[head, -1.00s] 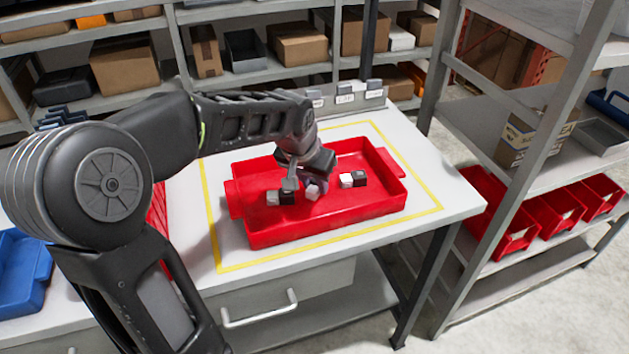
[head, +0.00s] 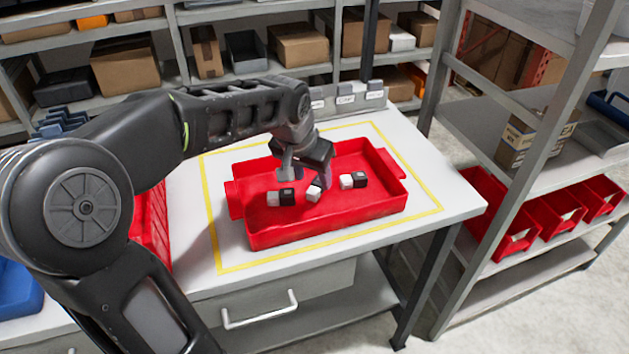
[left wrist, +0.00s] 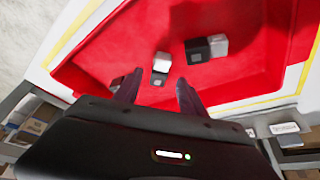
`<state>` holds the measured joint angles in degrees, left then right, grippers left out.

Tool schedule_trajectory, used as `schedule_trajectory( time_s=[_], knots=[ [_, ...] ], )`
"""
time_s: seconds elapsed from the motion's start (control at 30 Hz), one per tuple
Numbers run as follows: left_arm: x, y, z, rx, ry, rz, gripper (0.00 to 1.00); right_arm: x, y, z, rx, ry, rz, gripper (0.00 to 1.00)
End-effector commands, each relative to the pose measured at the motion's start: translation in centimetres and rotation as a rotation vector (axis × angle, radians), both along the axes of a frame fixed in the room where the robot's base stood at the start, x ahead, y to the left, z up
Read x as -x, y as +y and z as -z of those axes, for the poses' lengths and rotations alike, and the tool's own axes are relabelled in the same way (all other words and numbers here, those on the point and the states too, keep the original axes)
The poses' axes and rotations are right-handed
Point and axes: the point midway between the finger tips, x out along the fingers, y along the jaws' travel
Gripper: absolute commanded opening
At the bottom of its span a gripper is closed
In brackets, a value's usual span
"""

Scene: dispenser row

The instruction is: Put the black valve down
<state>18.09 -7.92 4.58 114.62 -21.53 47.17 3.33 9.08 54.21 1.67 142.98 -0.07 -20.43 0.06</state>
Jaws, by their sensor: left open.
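The valves are small blocks, each part black and part white or grey, lying in a red tray (head: 262,236). The middle valve (head: 314,193) lies on the tray floor, its white part showing most; in the left wrist view it (left wrist: 161,63) sits just beyond my fingertips. My left gripper (head: 306,180) is open and empty above it, fingers pointing down; its spread fingers also show in the left wrist view (left wrist: 159,86). A black-and-white valve (head: 281,198) lies to the left and another (head: 353,180) to the right. My right gripper is out of view.
The tray stands on a white table (head: 185,225) inside a yellow outline. Small grey dispensers (head: 345,92) line the table's back edge. A blue bin (head: 18,292) is at the left. A metal shelf (head: 540,160) with red bins stands right.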

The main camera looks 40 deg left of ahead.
Motion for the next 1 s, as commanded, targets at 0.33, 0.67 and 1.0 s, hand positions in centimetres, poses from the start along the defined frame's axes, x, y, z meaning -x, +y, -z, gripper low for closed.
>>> schedule_trajectory(
  time_s=[0.33,0.67,1.0],
  knots=[
    [2.5,-0.5,-6.5,-0.001,-0.004,0.001,0.48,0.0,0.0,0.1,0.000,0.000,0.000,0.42],
    [3.2,-0.6,-7.8,0.001,0.000,0.001,0.48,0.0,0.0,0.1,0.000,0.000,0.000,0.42],
    [3.1,-0.6,-7.8,0.000,0.000,0.000,0.48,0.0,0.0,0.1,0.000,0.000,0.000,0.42]
  ],
)
